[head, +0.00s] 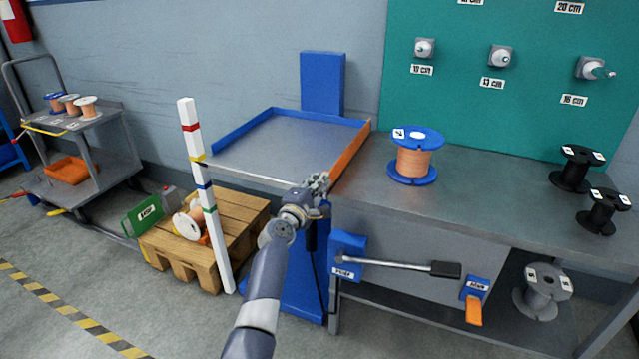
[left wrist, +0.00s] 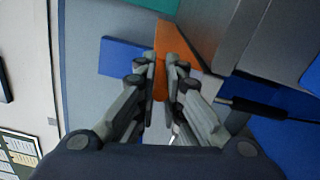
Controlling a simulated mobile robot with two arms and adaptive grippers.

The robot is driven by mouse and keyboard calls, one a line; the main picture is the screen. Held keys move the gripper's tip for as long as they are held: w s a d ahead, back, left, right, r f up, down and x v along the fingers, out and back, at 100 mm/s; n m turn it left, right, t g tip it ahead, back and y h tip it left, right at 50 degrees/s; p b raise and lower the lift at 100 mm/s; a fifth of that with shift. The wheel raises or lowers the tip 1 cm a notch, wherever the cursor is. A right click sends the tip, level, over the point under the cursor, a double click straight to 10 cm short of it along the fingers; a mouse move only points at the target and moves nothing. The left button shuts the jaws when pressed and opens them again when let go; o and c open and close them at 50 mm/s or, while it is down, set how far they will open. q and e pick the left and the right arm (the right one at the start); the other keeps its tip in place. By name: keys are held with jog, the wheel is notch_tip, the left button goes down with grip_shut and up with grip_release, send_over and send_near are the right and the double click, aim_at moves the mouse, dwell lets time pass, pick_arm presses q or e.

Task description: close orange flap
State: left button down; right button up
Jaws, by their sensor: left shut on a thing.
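The orange flap (head: 351,151) runs along the right edge of the blue-rimmed lift platform (head: 265,150), beside the workbench. It stands raised from the platform, though its exact tilt is hard to tell. My left gripper (head: 321,184) is at the near end of the flap. In the left wrist view, the flap (left wrist: 172,42) passes between the fingers of my left gripper (left wrist: 160,72), which are shut on it. The fingers hide the flap's near end. My right gripper is not in view.
The workbench (head: 480,200) holds a blue-flanged copper spool (head: 414,158) and black spools (head: 577,168). A pump lever (head: 410,265) sticks out below the bench edge. A striped white post (head: 206,205) and a wooden pallet (head: 170,250) stand to the left.

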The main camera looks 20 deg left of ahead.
pick_arm(q)
jog(key=shift+a, duration=0.1)
jog(key=c, duration=1.7)
grip_release()
jog(key=shift+o, duration=0.2)
jog(key=shift+r, duration=0.1)
jog(key=shift+s, duration=0.15)
jog(key=shift+w+f, duration=0.2)
jog(key=shift+s+r, duration=0.1)
jog(key=shift+s, duration=0.2)
jog(key=s, duration=1.1)
jog(key=shift+s+a, duration=0.2)
